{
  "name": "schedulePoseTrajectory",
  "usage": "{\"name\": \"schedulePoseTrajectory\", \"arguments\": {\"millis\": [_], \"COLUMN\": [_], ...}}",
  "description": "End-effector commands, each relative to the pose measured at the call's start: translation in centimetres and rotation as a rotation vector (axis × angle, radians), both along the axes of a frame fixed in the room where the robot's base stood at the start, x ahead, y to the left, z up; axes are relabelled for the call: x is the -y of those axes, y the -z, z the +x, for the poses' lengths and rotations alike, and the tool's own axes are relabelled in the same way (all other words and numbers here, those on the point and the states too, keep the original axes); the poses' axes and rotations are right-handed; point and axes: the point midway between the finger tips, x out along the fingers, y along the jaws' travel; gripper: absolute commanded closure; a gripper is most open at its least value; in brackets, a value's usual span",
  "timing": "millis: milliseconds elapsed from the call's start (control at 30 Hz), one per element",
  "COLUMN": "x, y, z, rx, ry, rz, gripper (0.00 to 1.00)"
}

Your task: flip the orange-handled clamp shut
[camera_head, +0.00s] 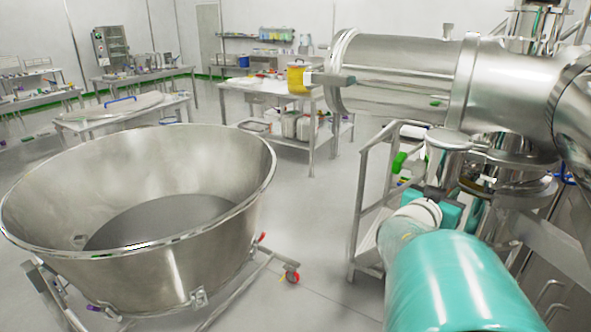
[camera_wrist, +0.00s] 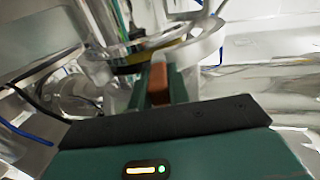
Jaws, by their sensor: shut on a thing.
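The clamp's orange-brown handle (camera_wrist: 158,90) shows in the middle of the wrist view, pointing up the picture. My gripper (camera_wrist: 160,72) is shut on it, with the narrow teal fingers along its sides. Just beyond the fingertips is a pale ring-shaped band (camera_wrist: 205,45) around shiny steel pipework. The clamp's latch end is hidden or too blurred to tell, so I cannot see how far it is closed. In the head view my teal arm reaches to the steel machine at the right, and the clamp cannot be made out.
A large open steel bowl (camera_head: 225,190) on a wheeled frame fills the left of the head view. A horizontal steel drum (camera_head: 400,75) hangs above my arm. A railed step stand (camera_head: 362,200) is left of my arm. Clear floor (camera_head: 310,235) lies between bowl and stand.

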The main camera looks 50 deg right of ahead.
Motion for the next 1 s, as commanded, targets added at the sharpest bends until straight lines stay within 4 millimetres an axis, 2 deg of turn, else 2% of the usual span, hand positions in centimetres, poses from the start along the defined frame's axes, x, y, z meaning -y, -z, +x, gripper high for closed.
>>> {"name": "schedulePoseTrajectory", "arguments": {"millis": [100, 133, 200, 233, 633, 1000], "x": [0.0, 0.0, 0.0, 0.0, -0.7, -5.6], "y": [-0.2, -0.2, -0.2, -0.2, -0.1, -0.1], "z": [-0.1, -0.1, -0.1, -0.1, 0.0, 0.8], "rx": [0.000, -0.001, -0.001, -0.001, 0.002, 0.003], "ry": [0.002, 0.002, 0.001, 0.001, -0.003, -0.004], "rz": [-0.004, -0.004, -0.004, -0.004, -0.002, -0.004], "gripper": [1.00, 0.76, 0.62, 0.60, 0.60, 0.60]}}
